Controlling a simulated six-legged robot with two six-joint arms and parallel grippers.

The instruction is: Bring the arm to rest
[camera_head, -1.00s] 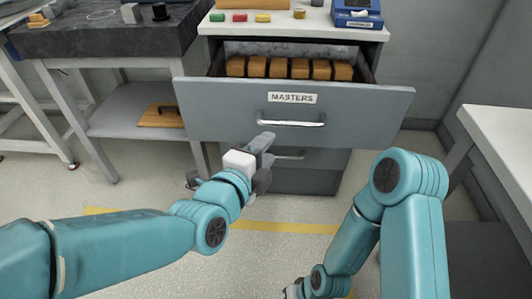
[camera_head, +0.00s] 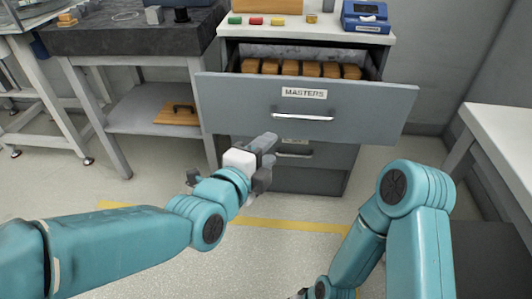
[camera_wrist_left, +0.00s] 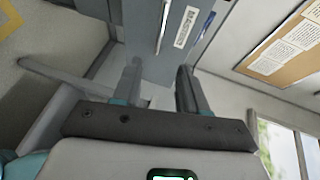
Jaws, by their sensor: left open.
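My left arm comes in from the left in the head view. Its gripper (camera_head: 264,158) is in front of the grey drawer cabinet, below the pulled-out drawer labelled MASTERS (camera_head: 305,108). The left wrist view shows its two fingers (camera_wrist_left: 158,88) apart with nothing between them. The drawer front and its label also show there, beyond the fingers. My right arm is bent at the lower right of the head view. Its gripper is mostly cut off at the bottom edge, and its jaws cannot be made out.
The open drawer holds several wooden blocks (camera_head: 290,68). A blue device (camera_head: 366,16) stands on the cabinet top. A dark stone-topped table (camera_head: 130,38) is at the left, with a wooden board (camera_head: 178,114) on its shelf. A white table (camera_head: 502,130) is at the right. The floor between is clear.

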